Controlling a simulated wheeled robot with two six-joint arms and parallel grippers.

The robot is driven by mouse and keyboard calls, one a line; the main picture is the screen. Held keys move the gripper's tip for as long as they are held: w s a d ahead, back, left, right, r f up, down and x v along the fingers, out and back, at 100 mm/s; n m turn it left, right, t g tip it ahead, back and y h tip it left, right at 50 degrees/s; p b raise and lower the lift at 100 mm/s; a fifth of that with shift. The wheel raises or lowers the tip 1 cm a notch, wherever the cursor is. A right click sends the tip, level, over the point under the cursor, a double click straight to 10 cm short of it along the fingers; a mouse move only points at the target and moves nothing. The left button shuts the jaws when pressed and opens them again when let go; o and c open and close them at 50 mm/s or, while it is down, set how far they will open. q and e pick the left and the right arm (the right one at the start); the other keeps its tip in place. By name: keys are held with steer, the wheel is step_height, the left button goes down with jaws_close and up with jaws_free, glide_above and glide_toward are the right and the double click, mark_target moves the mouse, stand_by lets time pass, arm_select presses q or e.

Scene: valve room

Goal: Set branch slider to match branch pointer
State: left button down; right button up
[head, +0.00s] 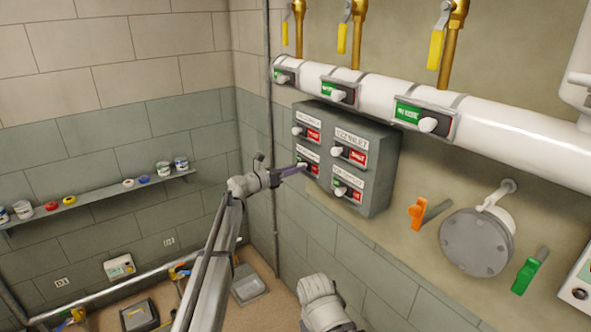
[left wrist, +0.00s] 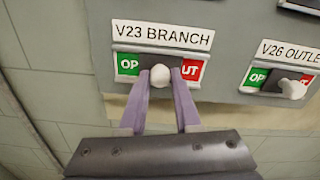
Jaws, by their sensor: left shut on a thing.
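The V23 BRANCH slider has a white knob (left wrist: 160,76) in a slot between a green field at left and a red field at right. In the left wrist view the knob stands about mid-slot, covering the middle of the lettering. My left gripper (left wrist: 160,82) has its two purple fingers shut on the knob from either side. In the head view my left gripper (head: 299,168) reaches the lower-left slider of the grey panel (head: 378,150). I cannot tell which part is the branch pointer. My right gripper is not in view.
The V26 OUTLET slider (left wrist: 278,82) is to the right on the same panel. A white pipe (head: 490,125) with several more sliders runs above. An orange handle (head: 416,213), a round grey flange (head: 477,242) and a green handle (head: 526,276) are on the wall at right.

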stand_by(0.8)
arm_select(q)
steer(key=s+d, duration=0.2)
steer(key=s, duration=0.1)
steer(key=c, duration=0.6)
jaws_free()
steer(key=v, duration=0.7)
steer(key=shift+s+a, duration=0.2)
steer(key=shift+a, duration=0.05)
